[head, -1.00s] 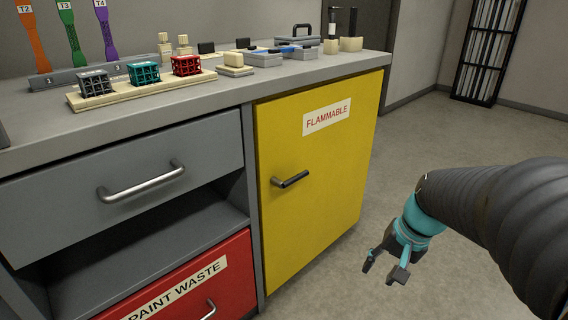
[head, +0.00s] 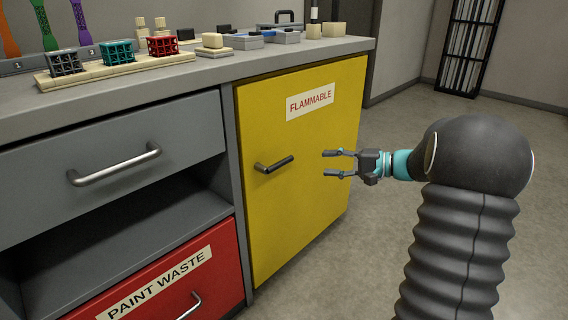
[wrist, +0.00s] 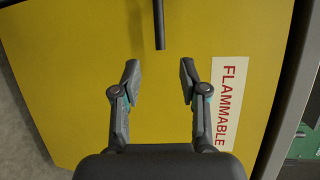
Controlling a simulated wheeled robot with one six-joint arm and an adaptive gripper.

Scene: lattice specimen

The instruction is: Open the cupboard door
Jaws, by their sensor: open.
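The yellow cupboard door (head: 300,205) with a FLAMMABLE label (head: 310,101) is closed under the right end of the bench. Its dark lever handle (head: 276,165) sits near the door's left edge. My gripper (head: 324,164) is open and empty in front of the door, to the right of the handle, with its fingers pointing left towards it. In the wrist view the handle (wrist: 159,25) shows at the top, ahead of and between the open fingertips (wrist: 159,72), apart from them. The yellow door (wrist: 70,50) fills most of that view.
A grey drawer (head: 50,150) with a bar handle and a red PAINT WASTE drawer (head: 200,265) are left of the door. The benchtop (head: 205,78) holds small lattice cubes, blocks and trays. The floor (head: 385,120) right of the cupboard is clear.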

